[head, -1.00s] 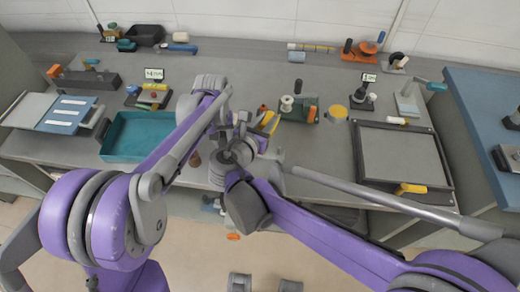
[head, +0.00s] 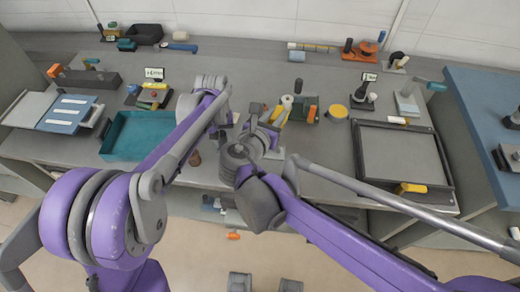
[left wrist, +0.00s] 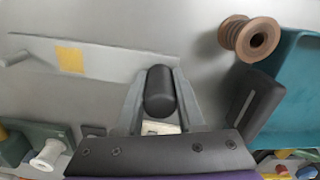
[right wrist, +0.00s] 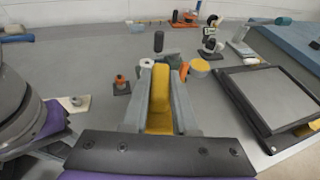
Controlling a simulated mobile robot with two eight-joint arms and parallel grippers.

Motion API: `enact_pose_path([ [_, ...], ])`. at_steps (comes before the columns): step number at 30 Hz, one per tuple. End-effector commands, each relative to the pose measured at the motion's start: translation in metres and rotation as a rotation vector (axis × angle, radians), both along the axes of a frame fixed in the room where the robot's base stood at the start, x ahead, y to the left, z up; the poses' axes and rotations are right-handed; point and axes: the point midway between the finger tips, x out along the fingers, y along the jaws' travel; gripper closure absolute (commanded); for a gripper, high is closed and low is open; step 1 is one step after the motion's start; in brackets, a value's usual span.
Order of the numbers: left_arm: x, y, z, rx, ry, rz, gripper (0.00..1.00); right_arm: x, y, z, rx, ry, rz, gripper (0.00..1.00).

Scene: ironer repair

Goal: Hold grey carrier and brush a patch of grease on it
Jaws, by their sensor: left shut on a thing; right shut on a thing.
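The grey carrier (left wrist: 110,66) shows in the left wrist view as a long flat bar with a yellow grease patch (left wrist: 71,60) towards its left end. My left gripper (left wrist: 158,88) is shut on a black rounded grip at the carrier's right end. In the head view the left gripper is largely hidden behind my arms. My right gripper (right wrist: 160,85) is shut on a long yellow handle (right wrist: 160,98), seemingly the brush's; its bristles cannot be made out. In the head view my right gripper (head: 273,128) is over the bench, right of the left one, apart from the patch.
A teal tray (head: 106,150) lies to the left, with a brown spool (left wrist: 252,39) beside it. A white spool (left wrist: 48,156) on a green base and a round yellow-topped pot (head: 337,111) stand behind the right gripper. A dark-framed grey tray (head: 402,155) is at right.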

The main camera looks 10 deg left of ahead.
Motion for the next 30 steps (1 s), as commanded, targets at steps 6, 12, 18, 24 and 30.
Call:
enact_pose_path([
  [6, 0.000, 0.000, -0.001, 0.001, -0.002, 0.000, 1.00, 0.000, -0.012, 0.007, 0.000, 0.000, 0.000, 1.00],
  [12, 0.000, 0.000, -0.001, 0.001, -0.002, 0.000, 1.00, 0.000, -0.022, 0.013, 0.000, 0.000, 0.000, 1.00],
  [18, 0.000, 0.000, -0.001, 0.001, -0.002, 0.000, 1.00, 0.000, -0.033, 0.019, -0.001, 0.000, -0.001, 1.00],
  [24, 0.000, 0.000, -0.001, 0.001, -0.002, 0.000, 1.00, 0.000, -0.042, 0.024, -0.001, 0.000, 0.001, 1.00],
  [30, 0.000, 0.000, -0.001, 0.001, -0.002, 0.000, 1.00, 0.000, -0.046, 0.026, -0.001, 0.000, 0.001, 1.00],
])
